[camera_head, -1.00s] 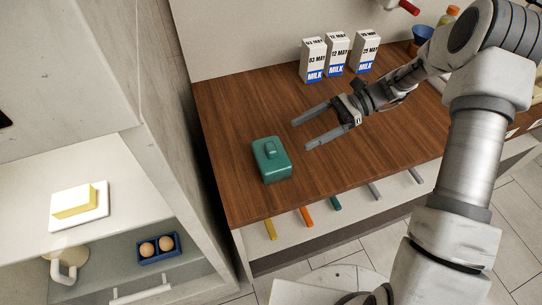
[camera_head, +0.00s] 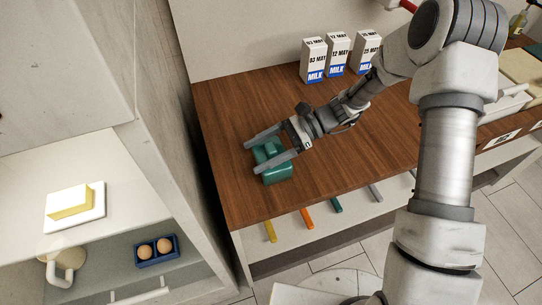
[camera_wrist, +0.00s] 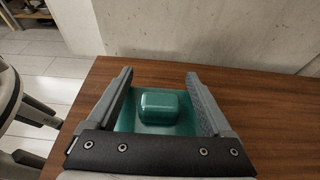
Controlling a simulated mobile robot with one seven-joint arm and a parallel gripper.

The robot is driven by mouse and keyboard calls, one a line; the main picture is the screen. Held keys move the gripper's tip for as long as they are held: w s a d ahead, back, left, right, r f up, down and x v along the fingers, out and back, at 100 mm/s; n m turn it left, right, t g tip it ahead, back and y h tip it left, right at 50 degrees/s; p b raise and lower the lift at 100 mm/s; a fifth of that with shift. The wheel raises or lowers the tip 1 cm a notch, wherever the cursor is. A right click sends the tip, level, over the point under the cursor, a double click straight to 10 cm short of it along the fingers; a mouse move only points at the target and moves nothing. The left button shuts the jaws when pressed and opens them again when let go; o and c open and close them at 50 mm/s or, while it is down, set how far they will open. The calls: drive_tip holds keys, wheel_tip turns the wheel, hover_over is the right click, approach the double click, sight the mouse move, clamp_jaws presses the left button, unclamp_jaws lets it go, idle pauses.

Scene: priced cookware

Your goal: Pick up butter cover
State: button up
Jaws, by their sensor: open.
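The butter cover (camera_head: 277,175) is a teal-green box with a raised knob on top, sitting on the wooden counter near its left front part. My gripper (camera_head: 252,158) is open above it, with one finger on each side of the knob. In the wrist view the cover's knob (camera_wrist: 160,107) stands between the two spread fingers (camera_wrist: 160,82), apart from both. Parts of the cover are hidden behind the fingers. The butter (camera_head: 70,203) is a yellow block on a white plate (camera_head: 92,212) in the compartment at left.
Several milk cartons (camera_head: 338,54) stand at the back of the wooden counter (camera_head: 225,110). Two eggs in a blue holder (camera_head: 156,252) and a beige mug (camera_head: 62,268) are on the lower left shelf. Coloured handles (camera_head: 307,218) line the counter's front. The counter behind the cover is clear.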

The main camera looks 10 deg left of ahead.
clamp_jaws()
idle(0.4)
